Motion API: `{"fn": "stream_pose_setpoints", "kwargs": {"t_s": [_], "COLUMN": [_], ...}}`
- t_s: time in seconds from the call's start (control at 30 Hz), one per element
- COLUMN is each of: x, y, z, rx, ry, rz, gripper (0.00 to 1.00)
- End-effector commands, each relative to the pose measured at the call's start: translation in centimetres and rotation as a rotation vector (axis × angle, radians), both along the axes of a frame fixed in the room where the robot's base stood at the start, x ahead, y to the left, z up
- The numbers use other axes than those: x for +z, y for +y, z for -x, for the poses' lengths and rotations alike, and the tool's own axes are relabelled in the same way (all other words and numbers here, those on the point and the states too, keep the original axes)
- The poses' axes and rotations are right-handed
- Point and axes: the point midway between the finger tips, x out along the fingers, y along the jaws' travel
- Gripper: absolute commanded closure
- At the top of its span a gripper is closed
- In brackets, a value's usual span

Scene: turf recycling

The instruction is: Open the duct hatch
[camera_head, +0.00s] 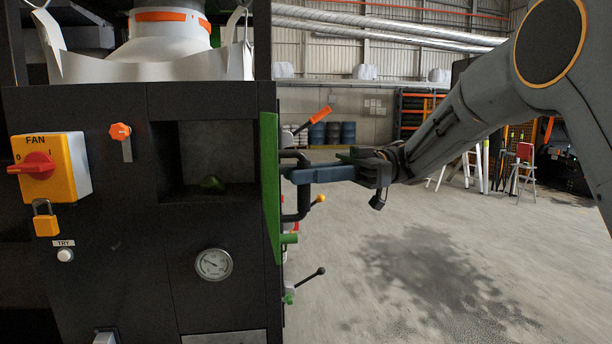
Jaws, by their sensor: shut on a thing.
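The duct hatch (270,185) is a green panel seen nearly edge-on, standing out at the right side of a square dark opening (195,150) in the black machine. A black bar handle (302,205) is on the right-hand face of the hatch. My gripper (294,175) reaches in from the right and is shut on this handle. The exact contact between the fingers and the bar is partly hidden.
The machine front carries a yellow fan switch (48,168) with a red knob, a padlock (45,218), an orange knob (120,131) and a round gauge (213,264). Levers (308,278) stick out below the handle. The concrete floor (420,270) to the right is clear.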

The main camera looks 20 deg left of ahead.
Motion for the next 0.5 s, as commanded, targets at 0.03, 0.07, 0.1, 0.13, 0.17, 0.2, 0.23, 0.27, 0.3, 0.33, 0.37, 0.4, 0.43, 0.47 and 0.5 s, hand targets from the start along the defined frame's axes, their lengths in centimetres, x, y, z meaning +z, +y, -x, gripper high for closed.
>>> {"fn": "stream_pose_setpoints", "kwargs": {"t_s": [0.03, 0.07, 0.1, 0.13, 0.17, 0.2, 0.23, 0.27, 0.3, 0.33, 0.37, 0.4, 0.43, 0.47, 0.5], "x": [0.13, 0.14, 0.15, 0.15, 0.16, 0.16, 0.17, 0.17, 0.17, 0.17, 0.16, 0.15, 0.14, 0.13, 0.12], "y": [0.02, 0.01, -0.01, -0.02, -0.03, -0.05, -0.06, -0.07, -0.07, -0.07, -0.07, -0.07, -0.08, -0.07, -0.09], "z": [-0.01, -0.02, -0.05, -0.06, -0.07, -0.08, -0.10, -0.10, -0.10, -0.11, -0.11, -0.11, -0.10, -0.11, -0.11], "rx": [-0.001, -0.001, -0.002, -0.002, -0.003, -0.003, -0.004, -0.004, -0.004, -0.004, -0.004, -0.004, -0.004, -0.004, -0.004], "ry": [-0.001, -0.001, -0.001, -0.001, -0.002, -0.002, -0.002, -0.002, -0.002, -0.002, -0.002, -0.002, -0.001, -0.001, -0.001], "rz": [-0.002, -0.002, -0.002, -0.002, -0.003, -0.003, -0.003, -0.003, -0.003, -0.003, -0.003, -0.003, -0.002, -0.002, -0.002], "gripper": [1.00, 1.00, 1.00, 1.00, 1.00, 1.00, 1.00, 0.76, 0.73, 0.73, 0.73, 0.73, 0.73, 0.73, 0.73]}}
